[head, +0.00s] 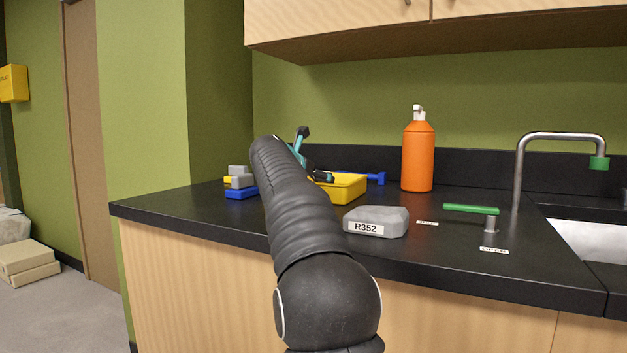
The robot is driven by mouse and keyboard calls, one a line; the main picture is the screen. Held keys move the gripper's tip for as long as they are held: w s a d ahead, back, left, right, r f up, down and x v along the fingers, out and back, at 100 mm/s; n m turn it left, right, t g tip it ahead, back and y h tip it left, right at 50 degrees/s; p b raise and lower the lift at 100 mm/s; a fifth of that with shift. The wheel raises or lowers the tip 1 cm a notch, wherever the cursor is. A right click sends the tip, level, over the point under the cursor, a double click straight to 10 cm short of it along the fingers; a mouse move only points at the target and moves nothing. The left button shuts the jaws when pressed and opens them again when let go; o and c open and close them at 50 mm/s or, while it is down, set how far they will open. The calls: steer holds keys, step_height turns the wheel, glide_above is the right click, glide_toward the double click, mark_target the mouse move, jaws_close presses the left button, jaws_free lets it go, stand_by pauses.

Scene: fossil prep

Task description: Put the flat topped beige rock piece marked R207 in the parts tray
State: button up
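I see no piece marked R207 in the head view. A grey, flat-topped rock piece (376,221) on the black counter bears the label R352. My black arm rises through the middle of the view and hides part of the counter. A teal and black form (301,146) shows just beyond its far end; I cannot tell whether it is part of my gripper or a tool. No fingers can be made out clearly. A yellow box-like thing (345,188) stands behind my arm, partly hidden. I cannot tell whether it is the parts tray.
Blue, yellow and grey pieces (240,183) are stacked on the counter's left part. An orange bottle (418,157) stands at the back. A green-handled tap (471,209), a curved faucet (520,165) and a sink (592,240) are at right. Beige slabs (27,262) lie on the floor at left.

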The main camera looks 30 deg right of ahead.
steer(key=shift+w+f, duration=0.15)
steer(key=shift+f, duration=0.6)
steer(key=shift+r, duration=0.4)
steer(key=v, duration=1.1)
steer(key=shift+r+p, duration=0.3)
steer(key=shift+r, duration=0.15)
steer(key=shift+s+a+r, duration=0.2)
steer(key=shift+a, duration=0.2)
